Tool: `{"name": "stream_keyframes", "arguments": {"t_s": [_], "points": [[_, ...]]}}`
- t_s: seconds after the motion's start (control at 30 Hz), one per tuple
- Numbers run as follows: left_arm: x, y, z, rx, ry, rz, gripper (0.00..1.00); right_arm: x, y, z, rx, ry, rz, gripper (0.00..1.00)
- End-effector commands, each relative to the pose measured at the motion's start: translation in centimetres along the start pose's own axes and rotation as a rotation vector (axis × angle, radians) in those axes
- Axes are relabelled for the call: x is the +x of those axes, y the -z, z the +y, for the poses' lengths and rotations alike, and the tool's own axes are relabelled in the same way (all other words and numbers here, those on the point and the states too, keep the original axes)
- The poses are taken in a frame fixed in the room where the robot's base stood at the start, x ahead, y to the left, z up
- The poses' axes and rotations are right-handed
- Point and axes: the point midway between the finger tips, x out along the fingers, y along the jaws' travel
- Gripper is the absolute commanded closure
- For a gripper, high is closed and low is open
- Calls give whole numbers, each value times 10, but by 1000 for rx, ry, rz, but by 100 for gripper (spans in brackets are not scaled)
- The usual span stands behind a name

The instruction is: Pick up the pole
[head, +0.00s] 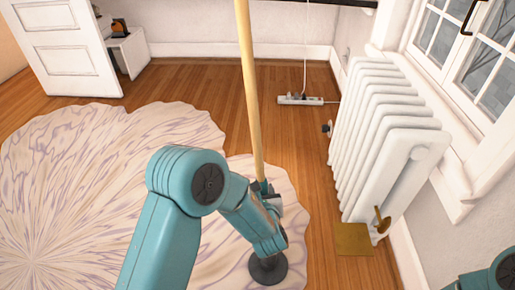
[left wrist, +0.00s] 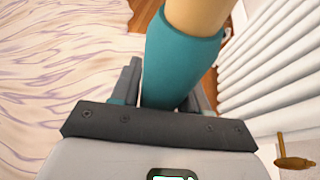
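The pole (head: 249,85) is a long light-wood rod standing nearly upright, its top beyond the head view's upper edge. Its teal lower sleeve fills the gap between my fingers in the left wrist view (left wrist: 180,65), with wood above. My left gripper (head: 264,190) is low on the pole, with one finger on each side and no clear gap. A dark round foot (head: 268,268) shows on the rug below the gripper; the part between is mostly hidden by my wrist. My right gripper is out of view; only a bit of that arm shows at the lower right corner.
A white radiator (head: 385,135) stands to the right under a window (head: 470,45), with a brass valve (head: 381,219) low at its near end. A pale rug (head: 70,190) covers the left floor. A power strip (head: 300,100) lies by the back wall. A white door (head: 60,45) is at left.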

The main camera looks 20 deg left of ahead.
Motion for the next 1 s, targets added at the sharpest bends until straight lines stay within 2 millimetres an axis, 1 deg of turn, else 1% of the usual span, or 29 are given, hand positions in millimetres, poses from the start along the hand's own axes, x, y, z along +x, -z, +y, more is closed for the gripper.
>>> {"name": "stream_keyframes", "arguments": {"t_s": [0.03, 0.07, 0.1, 0.13, 0.4, 0.57, 0.77, 1.0], "points": [[0, 0, 0, 0, 0, 0, 72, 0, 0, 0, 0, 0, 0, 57], [0, 0, 0, 0, 0, 0, 82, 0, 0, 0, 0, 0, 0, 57], [0, 0, 0, 0, 0, 0, 95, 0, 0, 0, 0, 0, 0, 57], [0, 0, 0, 0, 0, 0, 100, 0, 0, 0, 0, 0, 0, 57], [-1, -3, 0, -1, 0, -3, 100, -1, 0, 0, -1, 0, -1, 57], [-6, -14, -2, -1, 1, -4, 100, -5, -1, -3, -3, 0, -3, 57], [-19, -47, -5, -3, 2, -6, 100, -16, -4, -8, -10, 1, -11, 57], [-38, -94, -8, -4, 2, -7, 100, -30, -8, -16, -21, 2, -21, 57]]}}
